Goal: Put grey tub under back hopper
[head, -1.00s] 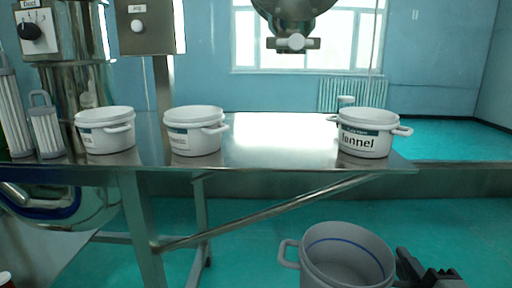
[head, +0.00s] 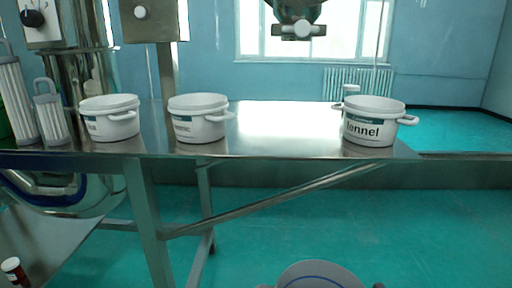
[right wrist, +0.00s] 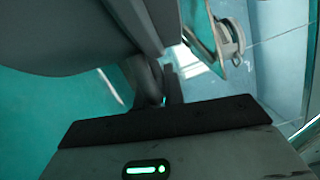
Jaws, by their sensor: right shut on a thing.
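The grey tub (head: 322,270) shows only its rim and a blue line inside at the bottom edge of the head view; the rest is cut off. In the right wrist view the tub (right wrist: 60,35) fills the upper left as a large dark grey curved wall. My right gripper (right wrist: 167,85) is shut on the tub at its side; the grip itself is dark and partly hidden. A dark hanging outlet with a white-handled valve (head: 297,30) is at the top of the head view, above and beyond the table; I cannot tell whether it is the back hopper. My left gripper is not in view.
A steel table (head: 270,130) spans the head view. It carries two white tubs (head: 110,118) (head: 198,118) on the left and a labelled white tub (head: 372,122) on the right. Steel machinery stands at the left. The green floor (head: 300,225) before the table looks clear.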

